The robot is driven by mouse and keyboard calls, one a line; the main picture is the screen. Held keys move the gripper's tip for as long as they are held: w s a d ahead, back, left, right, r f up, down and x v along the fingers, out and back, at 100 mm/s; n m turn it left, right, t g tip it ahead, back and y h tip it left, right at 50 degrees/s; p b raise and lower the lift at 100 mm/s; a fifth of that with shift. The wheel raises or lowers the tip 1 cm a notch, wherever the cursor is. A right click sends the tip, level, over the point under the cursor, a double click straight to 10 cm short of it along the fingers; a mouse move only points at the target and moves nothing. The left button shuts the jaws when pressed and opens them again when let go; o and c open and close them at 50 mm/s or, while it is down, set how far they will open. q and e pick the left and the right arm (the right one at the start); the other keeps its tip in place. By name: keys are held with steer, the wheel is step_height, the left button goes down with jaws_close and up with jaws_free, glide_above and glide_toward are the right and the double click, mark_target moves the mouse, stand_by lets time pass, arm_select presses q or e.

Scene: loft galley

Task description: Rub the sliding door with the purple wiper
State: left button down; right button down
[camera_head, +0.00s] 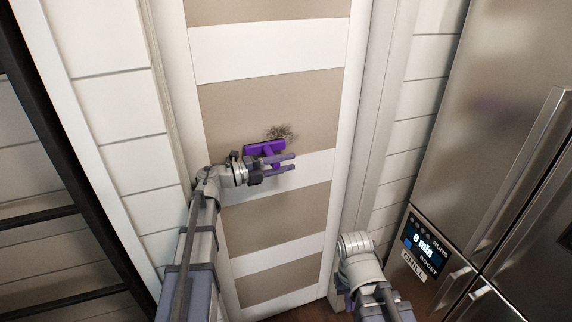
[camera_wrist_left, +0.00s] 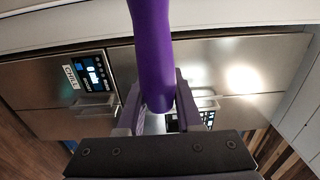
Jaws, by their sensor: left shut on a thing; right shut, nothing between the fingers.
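The sliding door (camera_head: 265,110) is tall, with beige panels and white bands. A dark speckled smudge (camera_head: 280,132) marks one beige panel. The purple wiper (camera_head: 264,148) is just below the smudge, in front of the door; I cannot tell whether its head touches the door. My left gripper (camera_head: 285,164) is shut on the wiper. In the left wrist view, the wiper's purple handle (camera_wrist_left: 152,50) runs down between the fingers of the left gripper (camera_wrist_left: 158,108). My right arm shows at the lower right in the head view, but its gripper fingers do not show.
A steel fridge (camera_head: 490,130) with a lit display (camera_head: 425,244) and handles stands at the right. White plank wall (camera_head: 110,110) flanks the door. A dark frame (camera_head: 45,130) runs along the left edge. Wood floor shows at the bottom.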

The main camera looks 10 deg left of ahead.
arm_select(q)
steer(key=shift+w+a, duration=0.35)
steer(key=shift+w, duration=0.15)
steer(key=shift+d, duration=0.1)
steer(key=x, duration=0.6)
steer(key=shift+w+d, duration=0.2)
steer(key=shift+w, duration=0.1)
stand_by(0.6)
